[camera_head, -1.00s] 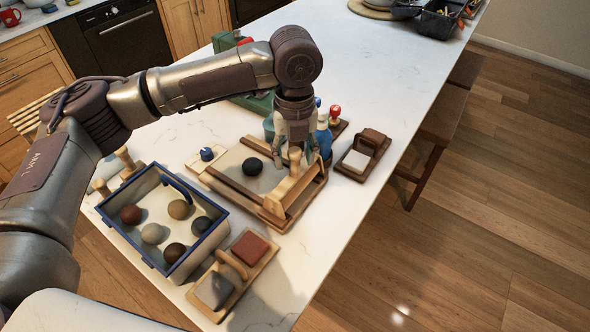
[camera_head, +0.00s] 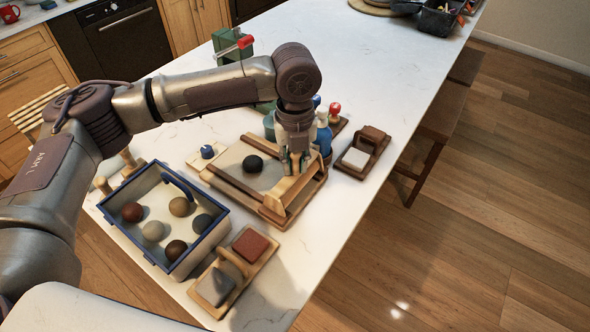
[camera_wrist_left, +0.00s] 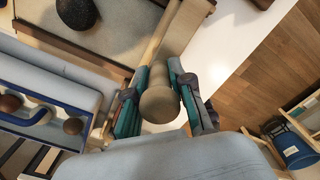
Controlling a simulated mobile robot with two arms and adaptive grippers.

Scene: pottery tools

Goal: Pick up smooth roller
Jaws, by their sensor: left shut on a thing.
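The smooth roller (camera_head: 286,189) is pale wood and lies along the right side of a wooden-framed board (camera_head: 228,178) on the white counter. My left gripper (camera_head: 295,165) points down over the roller's far end and hides its handle. In the left wrist view, my left gripper (camera_wrist_left: 159,96) has its teal-padded fingers on both sides of the roller's rounded wooden handle (camera_wrist_left: 160,103) and is shut on it. The roller still appears to be down at the board; I cannot tell whether it touches it. My right gripper is not in view.
A blue-rimmed tray (camera_head: 212,238) with several clay balls stands left of the board. A dark ball (camera_head: 253,164) sits on the board. A wooden block holder (camera_head: 234,272) is in front; another (camera_head: 362,150) is right. Blue bottles (camera_head: 323,135) stand close behind the gripper.

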